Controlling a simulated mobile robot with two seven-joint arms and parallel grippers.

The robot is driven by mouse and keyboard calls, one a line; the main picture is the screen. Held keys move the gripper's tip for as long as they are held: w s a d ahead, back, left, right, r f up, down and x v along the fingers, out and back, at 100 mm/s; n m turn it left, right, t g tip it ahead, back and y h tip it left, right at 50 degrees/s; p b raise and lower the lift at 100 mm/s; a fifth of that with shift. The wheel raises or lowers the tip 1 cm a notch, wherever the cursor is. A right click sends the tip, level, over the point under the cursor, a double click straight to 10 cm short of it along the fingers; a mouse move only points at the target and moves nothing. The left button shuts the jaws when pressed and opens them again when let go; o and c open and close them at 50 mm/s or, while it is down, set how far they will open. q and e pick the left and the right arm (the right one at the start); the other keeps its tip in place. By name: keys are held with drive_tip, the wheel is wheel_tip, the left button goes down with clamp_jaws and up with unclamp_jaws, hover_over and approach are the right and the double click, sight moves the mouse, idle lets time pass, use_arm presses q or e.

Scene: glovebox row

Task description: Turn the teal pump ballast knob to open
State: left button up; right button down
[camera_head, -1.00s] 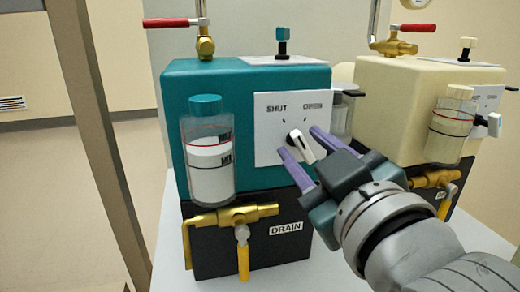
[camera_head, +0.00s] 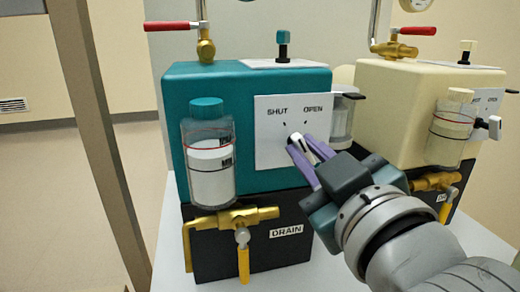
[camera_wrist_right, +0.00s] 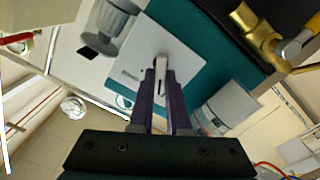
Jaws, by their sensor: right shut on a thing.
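The teal pump (camera_head: 240,85) stands in the middle of the head view. Its front has a white plate (camera_head: 268,152) marked SHUT at upper left and OPEN at upper right. The ballast knob (camera_head: 296,138), white and black, sits on this plate below the two words. My right gripper (camera_head: 298,146) comes in from the lower right, its purple fingers shut on the knob. In the right wrist view the knob (camera_wrist_right: 162,66) shows between the fingertips. The fingers partly hide it, so I cannot tell which mark it points at. My left gripper is not in view.
A similar cream pump (camera_head: 405,90) stands to the right. A clear bottle with a teal cap (camera_head: 208,155) and a brass drain valve (camera_head: 236,217) are on the teal pump's front left. A brown post (camera_head: 95,130) rises at left.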

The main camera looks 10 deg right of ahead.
drive_tip(key=shift+d+r+m+p, duration=0.1)
drive_tip(key=shift+r+m+p, duration=0.05)
drive_tip(key=shift+m+p, duration=2.05)
drive_tip(key=shift+m, duration=0.7)
drive_tip(key=shift+d, duration=0.1)
drive_tip(key=c, duration=0.9)
unclamp_jaws()
